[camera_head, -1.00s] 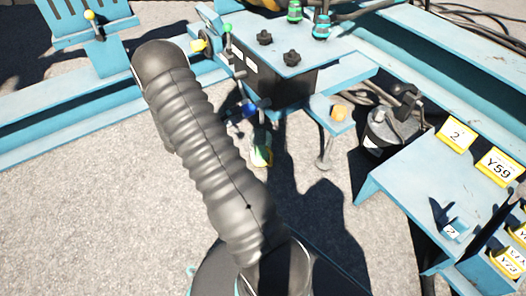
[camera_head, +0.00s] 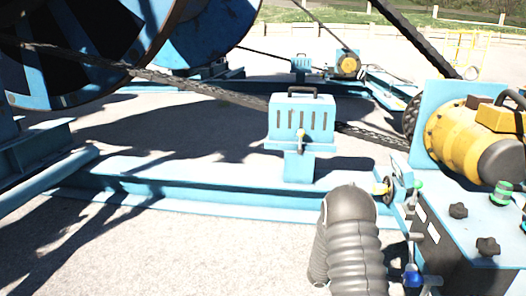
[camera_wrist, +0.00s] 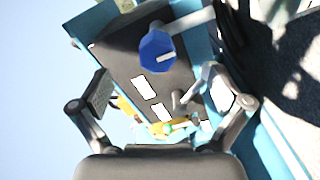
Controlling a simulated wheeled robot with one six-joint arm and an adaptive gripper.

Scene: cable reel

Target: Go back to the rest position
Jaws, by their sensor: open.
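My gripper (camera_wrist: 160,98) shows in the wrist view with its two fingers spread apart and nothing between them. A blue knob (camera_wrist: 158,52) lies beyond the fingertips, in front of a dark panel with white labels (camera_wrist: 143,86); I see no contact. In the head view my ribbed dark arm stands at the bottom right of centre, and the gripper itself does not show there. The control box (camera_head: 436,242) stands just right of the arm, with black knobs (camera_head: 487,246) on top and a blue knob (camera_head: 412,279) at its near side.
A yellow motor (camera_head: 465,135) stands behind the control box. A blue slotted box (camera_head: 301,118) is on a post by the long blue beam (camera_head: 150,180). A large cable reel (camera_head: 90,40) and a chain (camera_head: 190,85) are at the upper left. Pale open ground (camera_head: 180,250) lies left of the arm.

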